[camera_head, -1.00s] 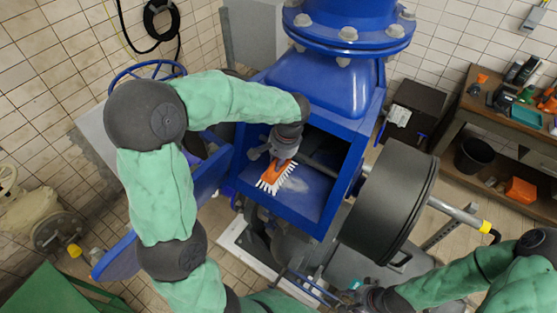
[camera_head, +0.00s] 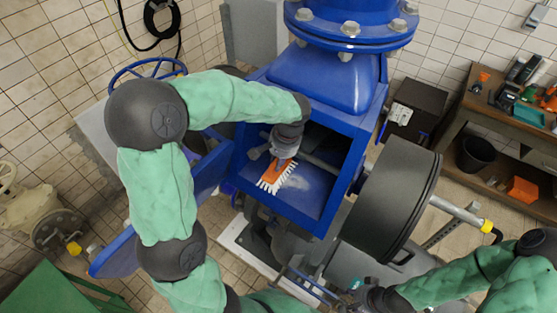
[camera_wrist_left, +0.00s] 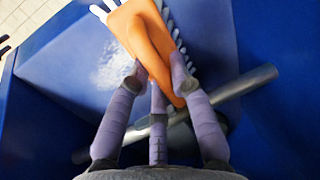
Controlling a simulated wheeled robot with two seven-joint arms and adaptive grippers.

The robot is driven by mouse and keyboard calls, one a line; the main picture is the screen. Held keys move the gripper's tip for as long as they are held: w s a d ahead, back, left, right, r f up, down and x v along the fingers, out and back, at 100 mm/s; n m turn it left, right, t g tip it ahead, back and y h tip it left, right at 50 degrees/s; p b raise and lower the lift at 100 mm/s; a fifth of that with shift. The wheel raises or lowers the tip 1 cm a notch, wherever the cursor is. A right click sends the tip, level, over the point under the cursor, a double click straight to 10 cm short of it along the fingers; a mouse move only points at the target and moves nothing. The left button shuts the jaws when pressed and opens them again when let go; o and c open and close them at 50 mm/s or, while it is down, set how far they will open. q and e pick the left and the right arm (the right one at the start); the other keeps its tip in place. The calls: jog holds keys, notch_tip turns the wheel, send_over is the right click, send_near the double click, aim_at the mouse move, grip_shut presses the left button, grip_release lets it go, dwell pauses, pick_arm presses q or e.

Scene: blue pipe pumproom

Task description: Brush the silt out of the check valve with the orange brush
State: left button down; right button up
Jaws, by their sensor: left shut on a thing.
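The blue check valve (camera_head: 256,196) stands open in the middle of the head view. A pale silt patch (camera_head: 297,183) lies on its floor, and it also shows in the left wrist view (camera_wrist_left: 112,68). My left gripper (camera_head: 281,160) reaches into the opening from above, shut on the orange brush (camera_head: 276,174). The brush's white bristles point down at the valve floor, beside the silt. In the left wrist view my left fingers (camera_wrist_left: 158,82) close around the orange handle (camera_wrist_left: 146,42). My right gripper (camera_head: 355,287) is low at the right, outside the valve, its fingers too small to read.
A grey shaft (camera_wrist_left: 245,84) crosses the valve's inside close to my left fingers. A large dark round weight (camera_head: 388,200) stands right of the opening. A blue cover (camera_head: 205,178) is at the left. A workbench (camera_head: 480,125) with tools stands at the far right.

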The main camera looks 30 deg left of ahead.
aim_at(309, 194)
pick_arm(q)
jog(key=shift+f+b, duration=0.35)
jog(key=shift+f, duration=0.05)
jog(key=shift+d, duration=0.15)
jog(key=shift+s+d+r+b, duration=0.15)
jog(key=shift+d+b, duration=0.15)
jog(key=shift+d, duration=1.5)
jog(key=shift+s+d+f+b, duration=0.1)
jog(key=shift+d+b, duration=0.15)
jog(key=shift+d, duration=0.65)
jog(key=shift+s+d+f+b, duration=0.1)
jog(key=shift+d+b, duration=0.1)
jog(key=shift+d, duration=0.7)
jog(key=shift+s+d, duration=0.15)
jog(key=shift+d, duration=1.75)
jog(key=shift+d+b, duration=0.1)
jog(key=shift+b, duration=0.2)
jog(key=shift+w+a+b, duration=0.15)
jog(key=shift+a, duration=1.75)
jog(key=shift+w+a+b, duration=0.2)
jog(key=shift+a, duration=1.75)
jog(key=shift+w+a+b, duration=0.15)
jog(key=shift+a, duration=1.75)
jog(key=shift+r, duration=0.15)
